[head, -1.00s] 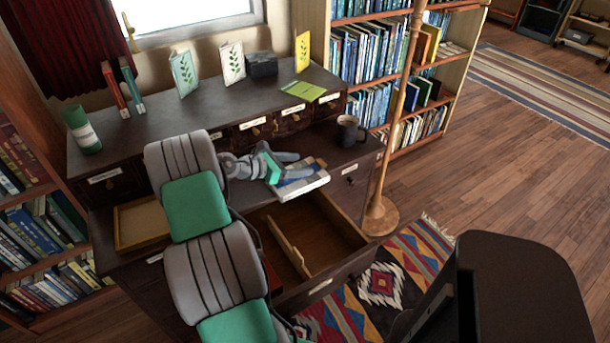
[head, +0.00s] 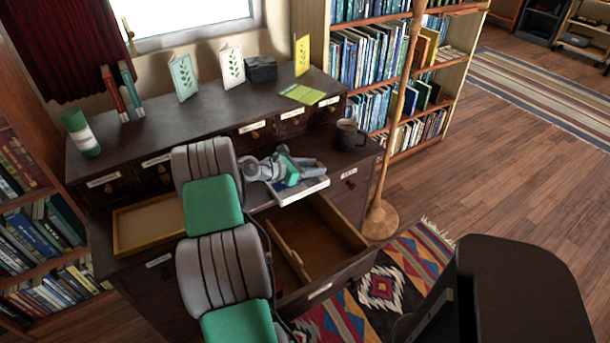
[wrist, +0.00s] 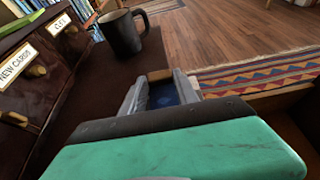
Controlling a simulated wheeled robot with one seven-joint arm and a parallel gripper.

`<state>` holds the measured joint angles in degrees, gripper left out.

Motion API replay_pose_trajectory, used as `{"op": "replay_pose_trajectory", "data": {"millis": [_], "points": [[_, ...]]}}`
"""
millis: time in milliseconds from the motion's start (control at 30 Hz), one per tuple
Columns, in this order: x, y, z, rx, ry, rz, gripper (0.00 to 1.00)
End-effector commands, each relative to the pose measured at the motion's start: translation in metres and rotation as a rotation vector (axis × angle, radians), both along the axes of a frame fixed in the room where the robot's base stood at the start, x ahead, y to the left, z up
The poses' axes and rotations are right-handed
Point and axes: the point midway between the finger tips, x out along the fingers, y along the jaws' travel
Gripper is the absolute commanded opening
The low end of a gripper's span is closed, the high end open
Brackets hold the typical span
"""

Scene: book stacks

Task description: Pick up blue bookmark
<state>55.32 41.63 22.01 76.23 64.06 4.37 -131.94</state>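My gripper (head: 312,168) is over a thin book or box (head: 302,192) with pale edges and a patterned top, lying on the desk ledge above the open drawer. In the wrist view its two fingers (wrist: 162,88) stand apart. A dark blue patch (wrist: 163,97) and a brown strip (wrist: 159,75) show between them. I cannot tell whether the blue patch is the blue bookmark or part of the patterned cover. No separate bookmark is clear in the head view, where my gripper covers much of the book. Contact between fingers and book cannot be made out.
A dark mug (head: 348,135) stands right of the book and shows close by in the wrist view (wrist: 122,32). An open drawer (head: 318,240) juts out below. A wooden tray (head: 150,222) lies left. Cards stand on the upper shelf; a lamp pole (head: 392,120) rises at right.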

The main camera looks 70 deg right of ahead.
Motion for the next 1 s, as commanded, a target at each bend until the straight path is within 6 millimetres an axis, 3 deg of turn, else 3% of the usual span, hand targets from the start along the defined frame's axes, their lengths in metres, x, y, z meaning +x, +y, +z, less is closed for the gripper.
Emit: {"op": "replay_pose_trajectory", "data": {"millis": [400,767,933,1000], "points": [[0.000,0.000,0.000,0.000,0.000,0.000,0.00],[0.000,0.000,0.008,-0.001,-0.002,0.000,0.00],[0.001,-0.001,0.035,-0.004,-0.003,0.000,0.00],[-0.009,0.010,0.051,-0.003,-0.002,0.000,0.00]]}}
